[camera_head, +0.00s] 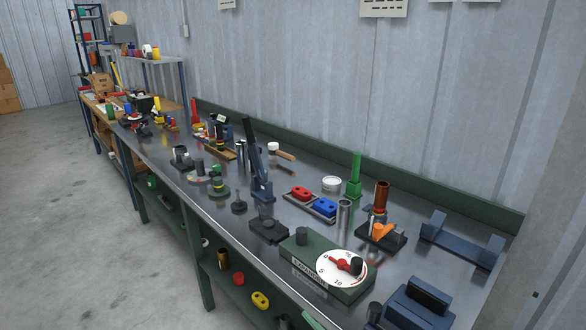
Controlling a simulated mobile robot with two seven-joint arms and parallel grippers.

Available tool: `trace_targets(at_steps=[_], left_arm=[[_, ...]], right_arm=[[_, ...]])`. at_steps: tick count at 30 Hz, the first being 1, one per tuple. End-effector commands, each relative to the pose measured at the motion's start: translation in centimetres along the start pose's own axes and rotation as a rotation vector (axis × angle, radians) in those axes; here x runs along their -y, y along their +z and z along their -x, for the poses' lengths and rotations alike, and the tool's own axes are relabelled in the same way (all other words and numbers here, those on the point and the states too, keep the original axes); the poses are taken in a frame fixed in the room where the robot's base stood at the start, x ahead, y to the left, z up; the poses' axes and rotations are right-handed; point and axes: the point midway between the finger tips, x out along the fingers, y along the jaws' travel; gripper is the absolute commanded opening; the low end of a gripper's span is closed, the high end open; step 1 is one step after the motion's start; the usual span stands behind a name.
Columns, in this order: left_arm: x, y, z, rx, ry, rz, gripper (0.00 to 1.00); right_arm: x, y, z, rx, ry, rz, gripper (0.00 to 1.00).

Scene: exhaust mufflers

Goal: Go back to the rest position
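Neither my left nor my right gripper shows in the head view, and no arm of mine can be made out. The long metal workbench (225,215) runs from the lower right to the far left along the wall. On its near end sits a green box with a white dial (342,267) and a red pointer. Red and blue parts (312,201) lie in a small tray to the left of a green upright stand (355,177). A copper-coloured tube (381,195) stands upright near an orange part (381,231).
A dark blue cradle (461,242) and a dark blue block (415,306) occupy the bench's right end. A tall dark blue clamp (257,165) stands mid-bench. A lower shelf holds a yellow part (260,300). Grey floor (50,210) at left is clear.

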Motion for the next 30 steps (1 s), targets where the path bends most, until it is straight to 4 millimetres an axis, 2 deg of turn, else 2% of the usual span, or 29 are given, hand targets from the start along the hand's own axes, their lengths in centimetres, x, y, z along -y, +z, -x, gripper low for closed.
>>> trace_targets(at_steps=[1,3,7,9,12,15,18,20,30], left_arm=[[0.0,0.0,0.1,0.001,0.000,0.000,0.50],[0.0,-0.1,0.1,0.001,0.000,0.000,0.50],[0.0,-0.2,0.2,0.001,0.000,0.000,0.50],[0.0,-0.2,0.2,0.001,0.000,0.000,0.50],[0.0,-0.2,0.3,0.002,0.000,0.000,0.50],[0.0,-0.2,0.3,0.002,0.000,0.000,0.50],[0.0,-0.2,0.3,0.002,0.000,0.000,0.50],[0.0,-0.2,0.3,0.002,0.000,0.000,0.50],[0.0,-0.2,0.3,0.002,0.000,0.000,0.50]], right_arm=[[0.4,1.9,2.3,0.096,0.040,-0.085,0.65],[0.8,4.6,5.5,0.235,0.092,-0.199,0.65],[2.6,8.9,12.7,0.493,0.158,-0.395,0.65],[3.9,10.4,16.5,0.617,0.179,-0.488,0.65],[5.7,11.7,21.2,0.761,0.194,-0.595,0.65],[7.0,12.2,24.4,0.855,0.197,-0.665,0.65],[7.6,12.3,26.1,0.905,0.197,-0.701,0.65],[7.8,12.3,26.5,0.916,0.197,-0.709,0.65],[7.9,12.4,26.5,0.917,0.196,-0.710,0.65]])
